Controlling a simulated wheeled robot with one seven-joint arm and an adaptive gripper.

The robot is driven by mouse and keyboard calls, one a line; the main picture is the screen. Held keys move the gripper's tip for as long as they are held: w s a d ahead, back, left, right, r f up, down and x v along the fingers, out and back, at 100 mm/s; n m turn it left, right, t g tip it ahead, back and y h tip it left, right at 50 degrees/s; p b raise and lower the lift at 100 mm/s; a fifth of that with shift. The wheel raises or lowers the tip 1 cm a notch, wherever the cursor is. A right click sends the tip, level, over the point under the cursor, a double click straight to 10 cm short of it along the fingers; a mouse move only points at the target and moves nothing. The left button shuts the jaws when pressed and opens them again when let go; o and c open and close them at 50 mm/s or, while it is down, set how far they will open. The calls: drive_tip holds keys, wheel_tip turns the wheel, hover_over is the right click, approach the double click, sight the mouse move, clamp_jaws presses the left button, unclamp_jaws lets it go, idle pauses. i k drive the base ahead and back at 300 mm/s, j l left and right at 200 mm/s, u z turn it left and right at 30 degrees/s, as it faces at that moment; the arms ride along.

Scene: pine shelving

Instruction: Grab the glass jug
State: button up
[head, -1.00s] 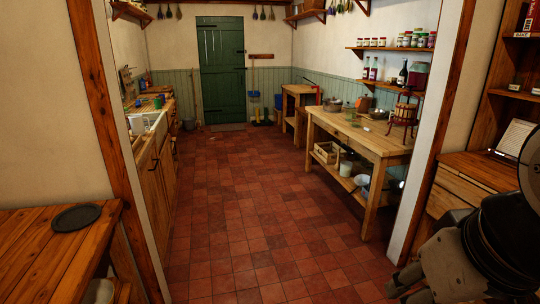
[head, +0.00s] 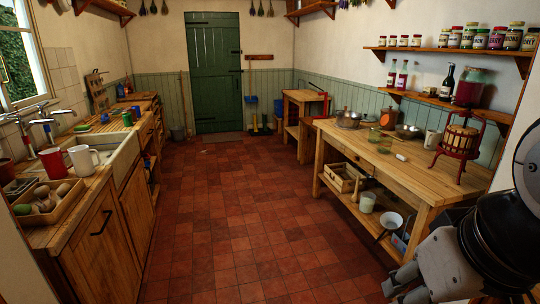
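I cannot pick out a glass jug with certainty. Small greenish glass vessels (head: 375,135) stand on the right-hand wooden table, too small to tell whether one is a jug. A large glass vessel with red contents (head: 470,93) stands on the wall shelf above that table. My gripper (head: 400,285) shows partly at the lower right edge, folded close to my body and far from the vessels. Its fingers are not clear enough to tell open from shut.
The wooden table (head: 420,178) also holds a pot, a bowl, a white mug and a fruit press (head: 461,140). A sink counter (head: 95,190) with mugs and a tray runs along the left. The red tiled floor (head: 235,220) between is clear up to the green door.

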sight(384, 145)
drive_tip(key=i, duration=1.9)
drive_tip(key=i+z, duration=0.1)
drive_tip(key=i, duration=0.5)
drive_tip(key=i+j+z, duration=0.15)
drive_tip(key=i, duration=0.45)
drive_tip(key=i+j+z, duration=0.1)
drive_tip(key=i, duration=0.5)
drive_tip(key=i+j+z, duration=0.6)
drive_tip(key=i, duration=0.2)
drive_tip(key=l, duration=0.1)
